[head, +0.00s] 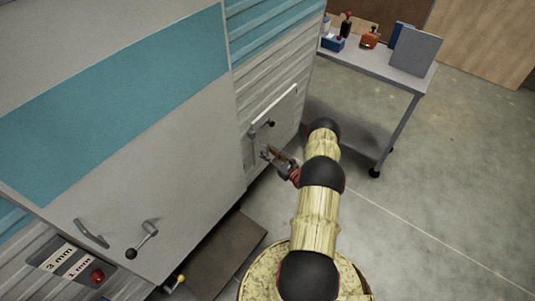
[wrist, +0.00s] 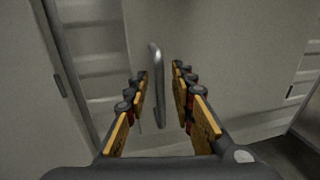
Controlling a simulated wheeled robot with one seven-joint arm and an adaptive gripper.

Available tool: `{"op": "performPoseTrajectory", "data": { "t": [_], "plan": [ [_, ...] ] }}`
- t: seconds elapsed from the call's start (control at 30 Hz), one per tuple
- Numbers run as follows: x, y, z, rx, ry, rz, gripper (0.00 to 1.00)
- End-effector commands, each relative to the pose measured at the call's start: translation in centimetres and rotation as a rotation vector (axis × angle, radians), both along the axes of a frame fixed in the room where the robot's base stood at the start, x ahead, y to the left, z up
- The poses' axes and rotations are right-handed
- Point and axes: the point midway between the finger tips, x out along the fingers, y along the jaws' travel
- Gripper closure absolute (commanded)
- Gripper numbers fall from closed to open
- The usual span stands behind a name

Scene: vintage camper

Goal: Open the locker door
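The locker door (head: 279,119) is a small pale panel low on the ribbed side of the camper. Its top edge looks slightly proud of the wall; I cannot tell whether it is ajar. In the wrist view the door (wrist: 225,60) fills the middle and right, with a grey upright bar handle (wrist: 156,62) near its left edge. My gripper (head: 266,153) is in front of the door. Contact cannot be made out.
A grey workbench (head: 378,69) with tools and boxes stands beyond the camper. A large white panel (head: 150,140) with lever handles is on the left. A dark step (head: 225,250) lies low beside the camper. Concrete floor (head: 450,180) is clear on the right.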

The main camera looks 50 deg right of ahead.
Motion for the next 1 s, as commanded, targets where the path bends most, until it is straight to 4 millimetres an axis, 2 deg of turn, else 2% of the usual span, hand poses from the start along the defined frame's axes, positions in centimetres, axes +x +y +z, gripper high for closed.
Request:
{"op": "performPoseTrajectory", "data": {
  "t": [0.1,0.37,0.8,1.0],
  "plan": [
    [0.59,-0.06,0.0,0.0,-0.001,0.0,0.75],
    [0.66,-0.09,0.05,0.0,0.0,0.0,0.75],
    [0.65,-0.07,0.04,0.0,0.0,0.0,1.0],
    [0.65,-0.06,0.04,0.0,0.0,0.0,1.0]
  ]
}}
